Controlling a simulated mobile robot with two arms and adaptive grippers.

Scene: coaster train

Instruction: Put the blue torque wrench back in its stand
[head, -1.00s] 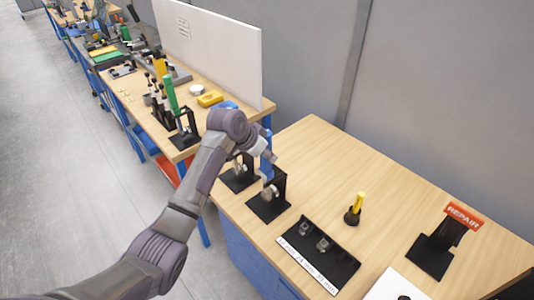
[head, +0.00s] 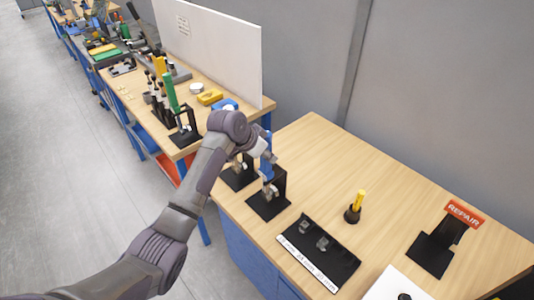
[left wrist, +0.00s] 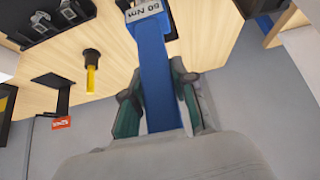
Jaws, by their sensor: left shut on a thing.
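The blue torque wrench (head: 267,168) is upright at the near-left part of the wooden table, its lower end at a black stand (head: 268,207) with a tall back plate. I cannot tell whether it is fully seated. In the head view the gripper (head: 264,150) is at the wrench's upper part, partly hidden by my wrist. My right gripper is not in view.
A second black stand (head: 238,178) is just left of the wrench. A black tray (head: 318,252), a yellow-handled tool (head: 357,204) and a stand with a red REPAIR sign (head: 464,214) are to the right. Another bench (head: 205,87) holds a green tool (head: 170,93). The table's back middle is clear.

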